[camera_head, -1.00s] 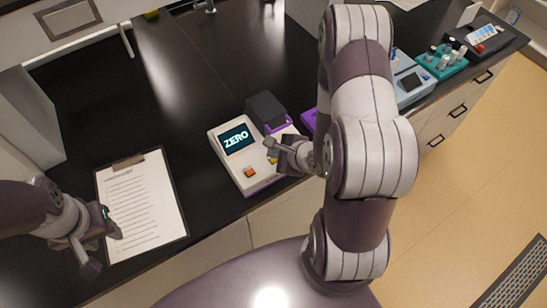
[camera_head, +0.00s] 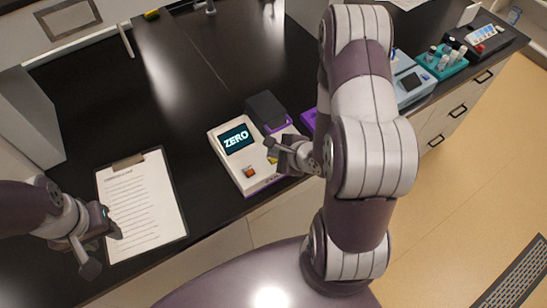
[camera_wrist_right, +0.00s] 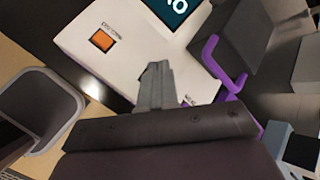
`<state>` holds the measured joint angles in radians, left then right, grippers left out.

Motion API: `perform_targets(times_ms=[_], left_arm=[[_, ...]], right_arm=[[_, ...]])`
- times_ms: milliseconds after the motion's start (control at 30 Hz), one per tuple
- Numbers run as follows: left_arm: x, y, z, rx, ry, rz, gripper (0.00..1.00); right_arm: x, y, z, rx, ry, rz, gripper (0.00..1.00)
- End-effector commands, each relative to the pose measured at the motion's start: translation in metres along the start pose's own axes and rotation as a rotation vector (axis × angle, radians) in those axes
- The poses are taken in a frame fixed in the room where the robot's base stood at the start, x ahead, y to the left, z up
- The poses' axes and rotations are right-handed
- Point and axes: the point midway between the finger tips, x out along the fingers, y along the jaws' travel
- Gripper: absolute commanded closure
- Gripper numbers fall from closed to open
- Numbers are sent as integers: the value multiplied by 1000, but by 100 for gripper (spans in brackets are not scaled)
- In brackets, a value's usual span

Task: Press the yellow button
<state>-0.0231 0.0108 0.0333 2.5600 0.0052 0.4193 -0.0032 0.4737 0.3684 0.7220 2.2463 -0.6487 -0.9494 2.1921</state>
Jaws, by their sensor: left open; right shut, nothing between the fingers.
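A white device (camera_head: 226,160) with a dark screen (camera_head: 236,138) reading "ZERO" stands on the black bench. An orange button (camera_head: 249,173) is on its front face and also shows in the right wrist view (camera_wrist_right: 102,40). A bit of yellow, which looks like the yellow button (camera_head: 271,158), shows at the device's right side, mostly hidden by my right gripper (camera_head: 272,146). That gripper is shut and empty, over the device; its fingertips in the right wrist view (camera_wrist_right: 156,76) hide the yellow button. I cannot tell whether they touch it. My left gripper (camera_head: 104,249) is open and empty by the clipboard.
A dark box with purple trim (camera_head: 266,109) stands just behind the device. A clipboard with paper (camera_head: 143,205) lies at left. A light-blue instrument (camera_head: 412,84) and a teal vial rack (camera_head: 440,62) stand to the right. My right arm covers part of the bench.

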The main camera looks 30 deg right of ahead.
Motion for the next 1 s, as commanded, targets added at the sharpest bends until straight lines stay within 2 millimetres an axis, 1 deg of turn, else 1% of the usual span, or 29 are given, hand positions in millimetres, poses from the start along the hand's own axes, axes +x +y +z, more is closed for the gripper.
perform_targets(times_ms=[333,1000], left_arm=[[2,0,0,0,0,0,57],[3,0,0,0,0,0,57]], right_arm=[[6,4,-4,0,0,0,100],[8,6,-6,0,0,0,100]])
